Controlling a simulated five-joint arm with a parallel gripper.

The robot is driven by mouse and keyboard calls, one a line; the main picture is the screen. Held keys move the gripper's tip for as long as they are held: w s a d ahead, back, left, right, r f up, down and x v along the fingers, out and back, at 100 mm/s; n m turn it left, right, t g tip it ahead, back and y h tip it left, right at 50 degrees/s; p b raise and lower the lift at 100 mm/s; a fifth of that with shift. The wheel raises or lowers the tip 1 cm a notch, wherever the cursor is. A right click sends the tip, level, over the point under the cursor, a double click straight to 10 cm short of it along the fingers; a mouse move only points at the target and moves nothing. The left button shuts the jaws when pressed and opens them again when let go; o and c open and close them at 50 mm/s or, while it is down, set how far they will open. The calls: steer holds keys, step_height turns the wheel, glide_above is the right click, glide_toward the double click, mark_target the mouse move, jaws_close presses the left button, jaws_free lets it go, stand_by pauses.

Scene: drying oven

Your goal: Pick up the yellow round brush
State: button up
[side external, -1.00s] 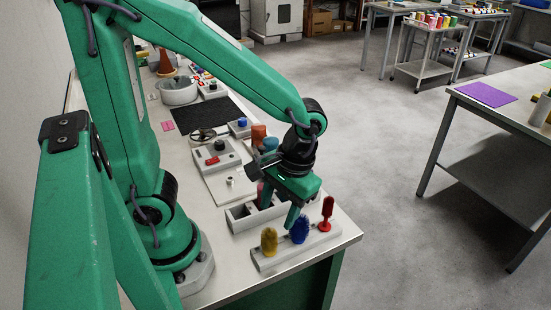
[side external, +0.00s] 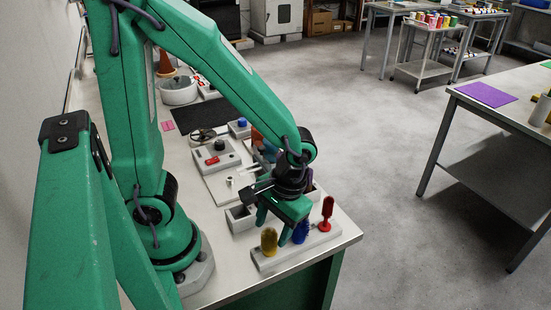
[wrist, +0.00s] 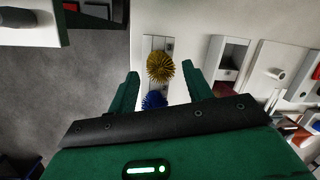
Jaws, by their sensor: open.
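The yellow round brush (side external: 269,241) stands upright in a light grey rack (side external: 268,265) near the table's front edge. A blue brush (side external: 300,231) and a red brush (side external: 327,213) stand in the same rack to its right. My gripper (side external: 272,230) is open and empty, just behind and above the yellow and blue brushes. In the wrist view, the yellow brush (wrist: 160,66) shows beyond the open fingers, between their lines. The blue brush (wrist: 154,100) lies between the fingers, partly hidden by the gripper body. I cannot tell the exact height gap.
A panel with red and dark knobs (side external: 215,157) and a black mat (side external: 200,115) lie farther back. The table ends just right of the rack, with open floor beyond.

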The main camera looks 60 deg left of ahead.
mark_target(269, 244)
steer(key=shift+x, duration=1.25)
steer(key=shift+c, duration=0.4)
jaws_close()
